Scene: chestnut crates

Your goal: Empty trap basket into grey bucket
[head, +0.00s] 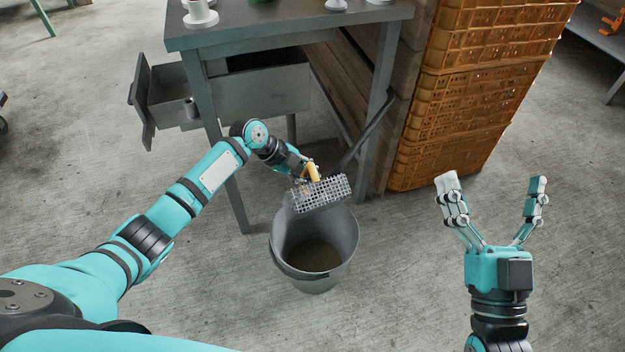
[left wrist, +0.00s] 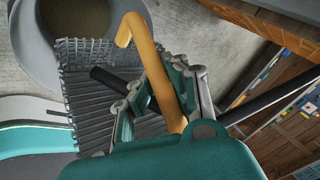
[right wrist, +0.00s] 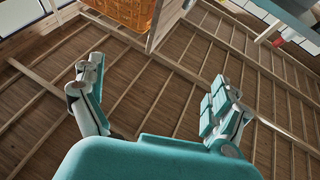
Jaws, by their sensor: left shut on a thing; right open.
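The trap basket (head: 320,194) is a grey wire-mesh box with a yellow handle (head: 313,172). My left gripper (head: 308,174) is shut on the handle and holds the basket tilted above the grey bucket (head: 347,244). In the left wrist view the yellow handle (left wrist: 160,70) runs between the fingers, with the basket mesh (left wrist: 85,60) behind them and the bucket rim (left wrist: 32,62) beyond. The bucket stands upright on the floor with brownish material (head: 314,255) at its bottom. My right gripper (head: 494,205) is open and empty, off to the right of the bucket.
A grey table (head: 290,22) with an open drawer (head: 225,92) stands behind the bucket. A dark bar (head: 368,132) slants beside the table leg, close to the basket. Orange crates (head: 465,95) are stacked at the right. The concrete floor around the bucket is clear.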

